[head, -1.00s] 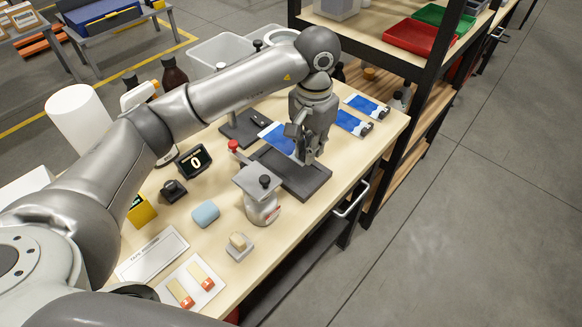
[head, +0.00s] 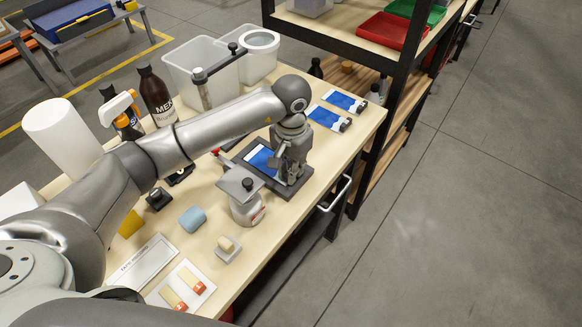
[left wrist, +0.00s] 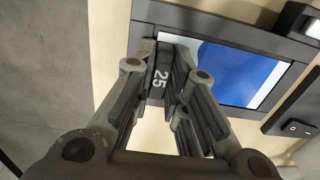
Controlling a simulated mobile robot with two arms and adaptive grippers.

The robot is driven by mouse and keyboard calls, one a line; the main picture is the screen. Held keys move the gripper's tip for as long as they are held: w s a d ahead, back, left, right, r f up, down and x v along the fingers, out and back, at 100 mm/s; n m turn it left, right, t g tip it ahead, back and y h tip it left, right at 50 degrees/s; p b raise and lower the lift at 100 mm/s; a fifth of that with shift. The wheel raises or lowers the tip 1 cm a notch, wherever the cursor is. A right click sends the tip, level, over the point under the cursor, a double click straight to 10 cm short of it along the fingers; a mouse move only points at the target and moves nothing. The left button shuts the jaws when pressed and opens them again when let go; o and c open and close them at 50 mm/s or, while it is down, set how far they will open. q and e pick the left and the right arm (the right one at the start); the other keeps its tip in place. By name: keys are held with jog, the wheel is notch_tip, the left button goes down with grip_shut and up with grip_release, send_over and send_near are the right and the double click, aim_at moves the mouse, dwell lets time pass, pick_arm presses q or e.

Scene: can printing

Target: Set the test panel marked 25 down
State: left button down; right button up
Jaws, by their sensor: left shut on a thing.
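The test panel marked 25 is a blue and white plate (head: 262,160) with a dark end clip reading 25. My left gripper (left wrist: 163,62) is shut on that clip (left wrist: 159,80) in the left wrist view. The panel's blue face (left wrist: 225,72) lies within the outline of a dark rectangular tray (left wrist: 225,28). The tray also shows in the head view (head: 291,192), under my left gripper (head: 283,170). The panel looks flat and at or very near the tray floor; I cannot tell whether it touches. My right gripper is out of view.
Two similar blue panels (head: 328,118) (head: 344,101) lie at the bench's far end. A blue sponge (head: 192,219) and bottles (head: 156,97) are farther left. A shelf rack (head: 355,130) stands beyond the bench.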

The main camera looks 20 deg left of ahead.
pick_arm(q)
jog(key=c, duration=1.5)
grip_release()
jog(key=shift+o, duration=0.2)
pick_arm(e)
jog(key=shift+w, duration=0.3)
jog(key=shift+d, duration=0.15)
pick_arm(q)
jog(key=shift+r+p, duration=0.2)
jog(key=shift+p, duration=0.15)
jog(key=shift+w+r+b, duration=0.1)
jog(key=shift+r+b, duration=0.15)
jog(key=shift+b, duration=0.05)
notch_tip(320, 180, up, 11)
jog(key=b, duration=0.3)
jog(key=shift+r, duration=0.2)
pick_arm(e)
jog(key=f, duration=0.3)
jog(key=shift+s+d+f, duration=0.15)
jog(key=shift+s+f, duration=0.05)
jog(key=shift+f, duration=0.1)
